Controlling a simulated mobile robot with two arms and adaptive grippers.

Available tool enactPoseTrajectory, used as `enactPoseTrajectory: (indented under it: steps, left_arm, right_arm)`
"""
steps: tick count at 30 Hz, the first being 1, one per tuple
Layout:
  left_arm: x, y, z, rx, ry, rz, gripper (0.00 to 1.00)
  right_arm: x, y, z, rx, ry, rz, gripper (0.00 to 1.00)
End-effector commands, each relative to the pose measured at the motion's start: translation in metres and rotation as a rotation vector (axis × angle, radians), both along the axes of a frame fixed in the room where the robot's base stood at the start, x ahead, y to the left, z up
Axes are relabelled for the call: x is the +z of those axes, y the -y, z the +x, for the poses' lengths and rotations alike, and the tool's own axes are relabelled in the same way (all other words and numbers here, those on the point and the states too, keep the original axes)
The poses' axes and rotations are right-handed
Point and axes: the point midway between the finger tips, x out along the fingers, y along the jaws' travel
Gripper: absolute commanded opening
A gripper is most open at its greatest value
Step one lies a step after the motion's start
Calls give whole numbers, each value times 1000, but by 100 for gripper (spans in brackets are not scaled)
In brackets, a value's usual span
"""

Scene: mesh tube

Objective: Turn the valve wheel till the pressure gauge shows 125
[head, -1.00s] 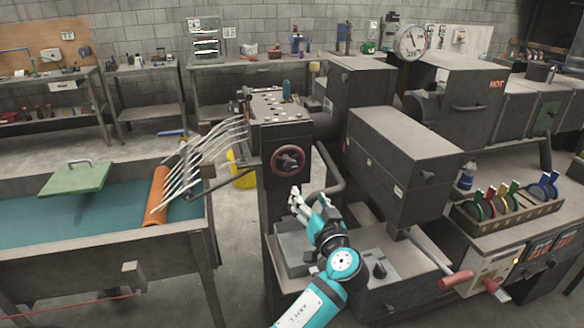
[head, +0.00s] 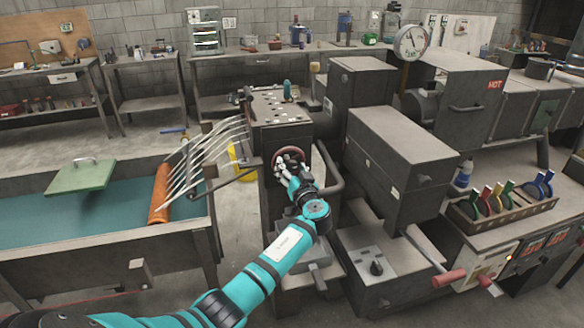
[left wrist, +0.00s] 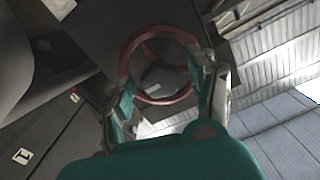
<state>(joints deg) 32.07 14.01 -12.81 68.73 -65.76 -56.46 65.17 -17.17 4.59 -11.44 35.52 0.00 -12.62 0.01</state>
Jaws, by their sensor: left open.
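The red valve wheel (head: 304,157) is on the front of the grey machine column, partly hidden behind my left gripper (head: 287,160) in the head view. The left wrist view shows the wheel (left wrist: 126,55) straight ahead, with its spokes and grey hub. My left gripper (left wrist: 165,95) is open there, one finger on each side of the wheel. I cannot tell whether the fingers touch the rim. The round white pressure gauge (head: 411,41) stands at the back right; its needle is visible, but its reading is too small to tell. My right gripper is not in view.
A bent dark pipe (head: 330,178) runs just right of the wheel. A large grey box (head: 400,165) juts out further right, above a lever with a red handle (head: 449,278). A trough with metal prongs (head: 205,150) stands left.

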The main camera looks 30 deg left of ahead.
Motion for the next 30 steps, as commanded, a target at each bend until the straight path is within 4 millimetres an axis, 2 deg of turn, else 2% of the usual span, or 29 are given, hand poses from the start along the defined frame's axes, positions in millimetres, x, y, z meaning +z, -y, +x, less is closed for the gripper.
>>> enactPoseTrajectory:
  steps: [5, 6, 18, 30]
  left_arm:
    - [0, 0, 0, 0, 1, 1, 58]
    - [0, 0, 0, 0, 1, 1, 56]
    - [0, 0, 0, 0, 1, 1, 4]
    - [-1, 1, 0, -1, -57, 50, 3]
  right_arm:
    - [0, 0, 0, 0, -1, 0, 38]
    - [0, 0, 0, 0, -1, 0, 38]
    - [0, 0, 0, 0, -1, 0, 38]
    - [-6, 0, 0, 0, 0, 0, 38]
